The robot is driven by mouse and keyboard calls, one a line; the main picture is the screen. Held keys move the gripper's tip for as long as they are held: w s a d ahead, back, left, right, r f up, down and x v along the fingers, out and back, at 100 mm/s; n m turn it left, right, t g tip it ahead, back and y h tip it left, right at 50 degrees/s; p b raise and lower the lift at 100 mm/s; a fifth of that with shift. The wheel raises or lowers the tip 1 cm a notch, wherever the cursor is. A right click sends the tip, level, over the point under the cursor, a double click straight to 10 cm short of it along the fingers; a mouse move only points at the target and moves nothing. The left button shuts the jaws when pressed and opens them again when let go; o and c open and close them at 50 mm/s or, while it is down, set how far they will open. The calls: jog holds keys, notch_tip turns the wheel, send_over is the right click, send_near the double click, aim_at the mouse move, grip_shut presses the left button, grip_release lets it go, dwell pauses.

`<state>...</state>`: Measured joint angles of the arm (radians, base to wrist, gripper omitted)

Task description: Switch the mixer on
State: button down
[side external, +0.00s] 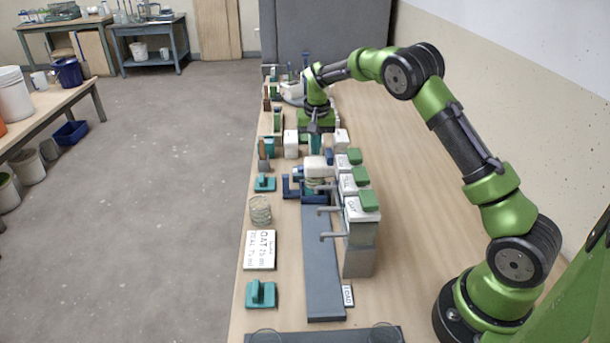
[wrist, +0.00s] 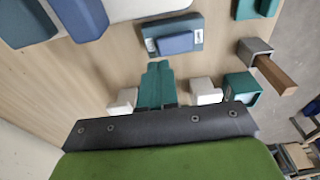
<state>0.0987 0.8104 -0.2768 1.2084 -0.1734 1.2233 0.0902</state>
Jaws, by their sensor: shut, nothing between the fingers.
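What looks like the mixer, a white head with blue parts, stands mid-bench in the side external view (side external: 318,167). Part of its white head shows at the top of the wrist view (wrist: 145,8). My gripper (side external: 315,148) points down behind the mixer. Its teal fingers in the wrist view (wrist: 155,68) are together and empty, apart from the switch in the picture. The mixer hides the switch from the side.
Dispensers with green lids (side external: 361,177) stand right of the mixer.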

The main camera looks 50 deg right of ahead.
jog(key=shift+f, duration=1.9)
jog(key=shift+r, duration=3.55)
jog(key=s+a+r+n+t+y, duration=0.2)
jog(key=s+a+r+t, duration=0.1)
jog(key=s+a+r, duration=0.85)
jog(key=s+a+n+t, duration=0.1)
jog(key=s+a, duration=0.1)
jog(key=s, duration=0.4)
jog(key=s+a+r+n+t, duration=0.1)
jog(key=s+a, duration=0.1)
jog(key=s, duration=0.4)
jog(key=s+a+n+t+y, duration=0.1)
jog(key=s+a, duration=0.2)
jog(key=s, duration=0.3)
jog(key=shift+s+r, duration=0.15)
jog(key=shift+r, duration=0.15)
